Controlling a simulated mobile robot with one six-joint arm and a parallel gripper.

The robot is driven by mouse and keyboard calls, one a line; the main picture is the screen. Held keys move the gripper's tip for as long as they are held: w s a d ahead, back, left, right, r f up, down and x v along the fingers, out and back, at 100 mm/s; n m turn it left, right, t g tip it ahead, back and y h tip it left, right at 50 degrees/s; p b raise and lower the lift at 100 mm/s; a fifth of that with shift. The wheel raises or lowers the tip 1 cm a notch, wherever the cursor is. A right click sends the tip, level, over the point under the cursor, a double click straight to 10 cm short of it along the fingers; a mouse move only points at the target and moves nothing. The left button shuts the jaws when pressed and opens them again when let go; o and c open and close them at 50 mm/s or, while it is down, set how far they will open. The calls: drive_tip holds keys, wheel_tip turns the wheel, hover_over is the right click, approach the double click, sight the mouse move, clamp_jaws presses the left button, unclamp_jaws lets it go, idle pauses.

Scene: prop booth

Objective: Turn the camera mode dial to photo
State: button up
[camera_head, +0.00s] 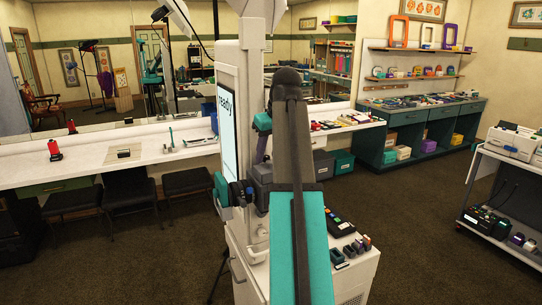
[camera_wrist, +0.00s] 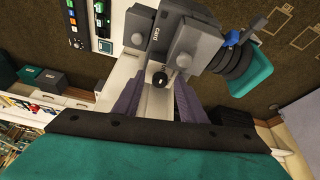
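The grey camera (camera_head: 264,194) is mounted on the white booth column, its ringed lens (camera_head: 239,193) and teal hood (camera_head: 222,188) pointing left. In the wrist view the camera body (camera_wrist: 178,32) shows close up with a "CARD" label. A small black round dial (camera_wrist: 160,80) with a pale mark faces me; I cannot read its setting. My gripper (camera_wrist: 162,88) has its two purple fingers apart, one on each side of the dial. I cannot tell whether they touch it. In the head view my arm hides most of the gripper; a purple part shows above the camera.
A screen (camera_head: 227,115) reading "ready" stands left of the column. Small dark items (camera_head: 350,248) sit on the white cabinet top. The lens (camera_wrist: 235,62) and hood (camera_wrist: 250,75) lie right of my fingers in the wrist view. A counter (camera_head: 90,160) runs behind.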

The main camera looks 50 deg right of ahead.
drive_tip(key=shift+c, duration=0.3)
clamp_jaws()
drive_tip(key=shift+d, duration=0.2)
drive_tip(key=shift+w+a, duration=0.1)
drive_tip(key=shift+a, duration=0.05)
